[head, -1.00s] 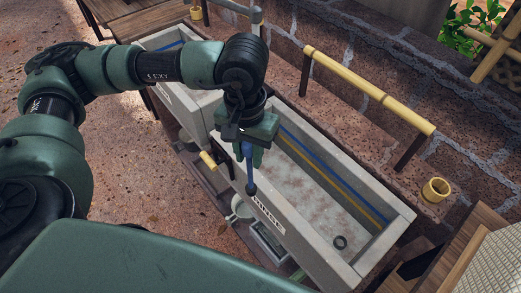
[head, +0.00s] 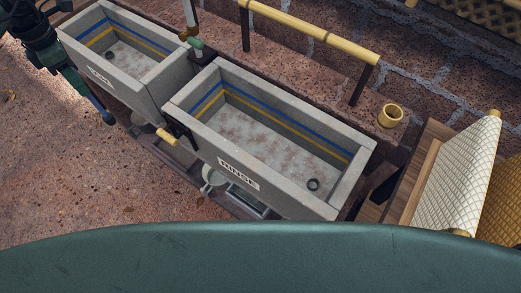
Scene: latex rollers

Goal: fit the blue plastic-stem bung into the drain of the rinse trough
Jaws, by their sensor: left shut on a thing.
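The rinse trough (head: 349,185) is a grey concrete basin labelled RINSE, in the middle of the head view. Its drain (head: 313,184) is a dark ring on the floor near the right end, with nothing seated in it. The bung is well to the left of the rinse trough. My right gripper is out of view.
A second, smaller trough (head: 160,88) adjoins on the left. A bamboo rail (head: 312,33) runs behind the rinse trough, and a bamboo cup (head: 391,115) stands on the ledge. A pale woven sheet (head: 452,185) is at the right. The space above the rinse trough is clear.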

